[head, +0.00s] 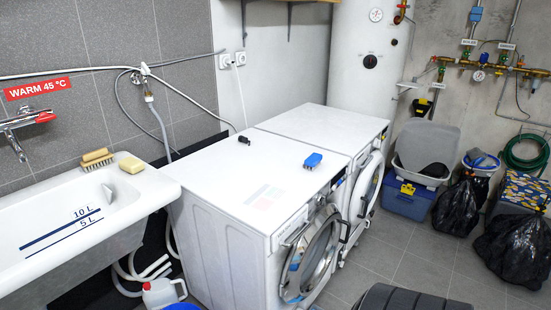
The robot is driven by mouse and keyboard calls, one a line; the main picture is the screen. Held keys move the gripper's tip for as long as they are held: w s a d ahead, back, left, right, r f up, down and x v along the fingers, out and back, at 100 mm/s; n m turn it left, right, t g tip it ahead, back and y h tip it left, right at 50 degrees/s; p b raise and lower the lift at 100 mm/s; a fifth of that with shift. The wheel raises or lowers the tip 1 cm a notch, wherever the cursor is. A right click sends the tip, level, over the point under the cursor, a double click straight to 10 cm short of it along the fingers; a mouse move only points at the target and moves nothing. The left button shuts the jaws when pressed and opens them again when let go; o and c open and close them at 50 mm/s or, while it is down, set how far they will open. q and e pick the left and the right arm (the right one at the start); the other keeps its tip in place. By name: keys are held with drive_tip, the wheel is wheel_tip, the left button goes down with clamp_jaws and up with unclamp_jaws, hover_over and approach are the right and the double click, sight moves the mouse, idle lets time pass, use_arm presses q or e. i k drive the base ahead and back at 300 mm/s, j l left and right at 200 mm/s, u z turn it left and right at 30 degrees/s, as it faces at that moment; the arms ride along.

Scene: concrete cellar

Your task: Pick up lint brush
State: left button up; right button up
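A small blue brush (313,161), which looks like the lint brush, lies on the white top of the front washing machine (220,175), near its right edge. Short dark bristles seem to show along its lower side. Nothing covers it. Neither of my grippers is in the head view.
A small black item (243,139) lies farther back on the machine top. A second white machine (325,124) adjoins behind. Black bags (515,247) and bins stand right; grey floor (395,262) between is open.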

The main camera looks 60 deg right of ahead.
sight(313, 161)
drive_tip(key=l+u, duration=0.2)
drive_tip(key=l, duration=0.2)
drive_tip(key=k+l+u, duration=0.15)
drive_tip(key=l, duration=0.25)
drive_tip(key=l+u, duration=0.2)
drive_tip(key=l, duration=0.25)
drive_tip(key=k+l+u, duration=0.15)
drive_tip(key=l, duration=0.2)
drive_tip(key=k+l+u, duration=0.2)
drive_tip(key=l, duration=0.2)
